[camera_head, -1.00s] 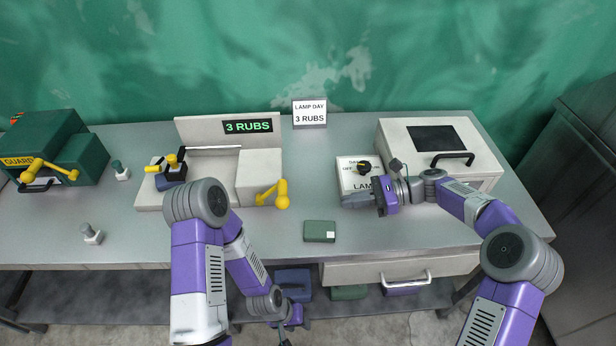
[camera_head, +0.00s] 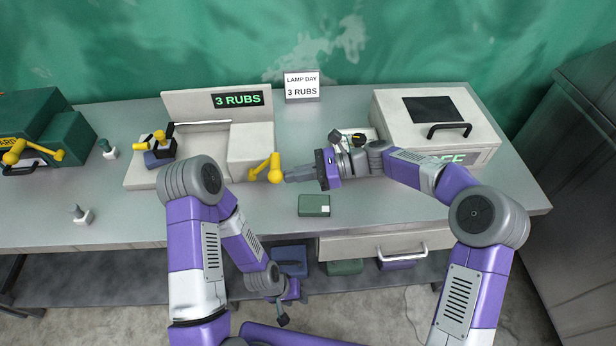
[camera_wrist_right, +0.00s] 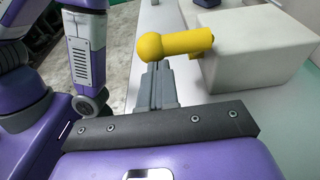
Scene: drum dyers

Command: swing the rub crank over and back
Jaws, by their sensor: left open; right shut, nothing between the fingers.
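The yellow rub crank (camera_head: 265,169) sticks out at the right front of the white rub machine (camera_head: 250,150), whose display reads "3 RUBS". The crank's round knob and arm also show in the right wrist view (camera_wrist_right: 180,44). My right gripper (camera_head: 286,175) is shut and empty. Its fingertips are right beside the crank's knob; in the right wrist view the fingers (camera_wrist_right: 158,68) point at the knob and overlap its lower edge. I cannot tell whether they touch. My left gripper (camera_head: 282,319) is open and low, in front of the table's edge, away from the crank.
A green box (camera_head: 314,205) lies in front of the right gripper. A white lamp cabinet (camera_head: 470,130) stands at the right, and a sign reading "LAMP DAY 3 RUBS" (camera_head: 302,87) at the back. A green guard machine (camera_head: 40,130) is at the far left. Bare table lies before the sign.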

